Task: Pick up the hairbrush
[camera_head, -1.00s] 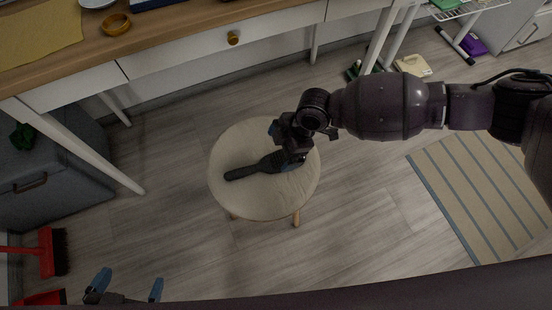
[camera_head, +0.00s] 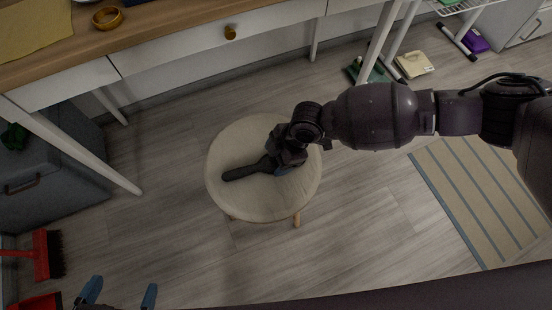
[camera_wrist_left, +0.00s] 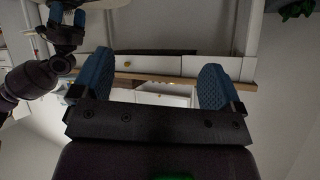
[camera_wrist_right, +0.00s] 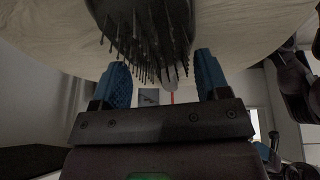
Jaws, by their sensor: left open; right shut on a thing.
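The dark hairbrush (camera_head: 244,172) is at the round cream stool (camera_head: 262,207), its handle pointing left. My right gripper (camera_head: 285,168) is over the brush's right end, shut on it and hiding that part in the head view. In the right wrist view the brush head with its bristles (camera_wrist_right: 150,35) shows beyond and between the blue fingers (camera_wrist_right: 161,75). Whether the brush is clear of the seat cannot be told. My left gripper (camera_head: 120,290) is open and empty at the lower left, far from the stool; its spread blue fingers also show in the left wrist view (camera_wrist_left: 155,80).
A white desk with a wooden top (camera_head: 170,35) runs behind the stool, with legs either side. A red broom (camera_head: 45,255) is at lower left. A striped rug (camera_head: 480,195) lies at right. The floor around the stool is clear.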

